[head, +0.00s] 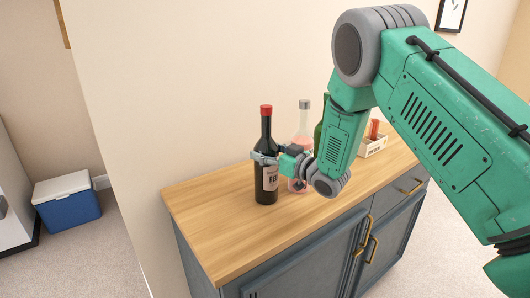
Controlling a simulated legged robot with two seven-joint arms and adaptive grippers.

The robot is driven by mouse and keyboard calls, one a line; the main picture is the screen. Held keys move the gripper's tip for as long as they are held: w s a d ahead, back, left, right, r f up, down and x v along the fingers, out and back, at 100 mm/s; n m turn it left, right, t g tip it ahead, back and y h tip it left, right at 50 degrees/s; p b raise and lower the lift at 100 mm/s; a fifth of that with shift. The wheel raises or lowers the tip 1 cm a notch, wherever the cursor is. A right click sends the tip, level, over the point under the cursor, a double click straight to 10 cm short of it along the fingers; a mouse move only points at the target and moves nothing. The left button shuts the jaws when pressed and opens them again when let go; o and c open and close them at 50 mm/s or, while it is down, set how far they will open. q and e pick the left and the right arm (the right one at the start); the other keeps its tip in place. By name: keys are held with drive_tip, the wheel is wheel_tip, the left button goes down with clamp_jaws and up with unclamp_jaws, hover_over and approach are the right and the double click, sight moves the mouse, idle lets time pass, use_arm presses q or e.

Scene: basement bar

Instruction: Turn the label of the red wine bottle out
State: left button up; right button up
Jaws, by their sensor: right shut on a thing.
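The red wine bottle (265,135) is dark with a red cap and stands upright on the wooden top of the cabinet (220,225). Part of a pale label (270,178) shows on its lower right side. My right gripper (264,158) reaches in from the right and is shut on the bottle at its upper body, just above the label. My left gripper is not in view.
A clear bottle with pinkish contents (304,117) stands close behind the gripper. A green bottle (318,133) is mostly hidden by my right arm. A small box (373,147) with a red item lies farther right. The front left countertop is clear.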

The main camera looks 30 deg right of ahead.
drive_tip(key=shift+a, duration=0.15)
drive_tip(key=o, duration=1)
drive_tip(key=shift+a, duration=0.1)
drive_tip(key=shift+p+v, duration=0.75)
drive_tip(key=shift+v, duration=2.1)
drive_tip(key=p, duration=0.1)
approach(276, 155)
drive_tip(key=shift+x, duration=0.85)
drive_tip(key=shift+a, duration=0.1)
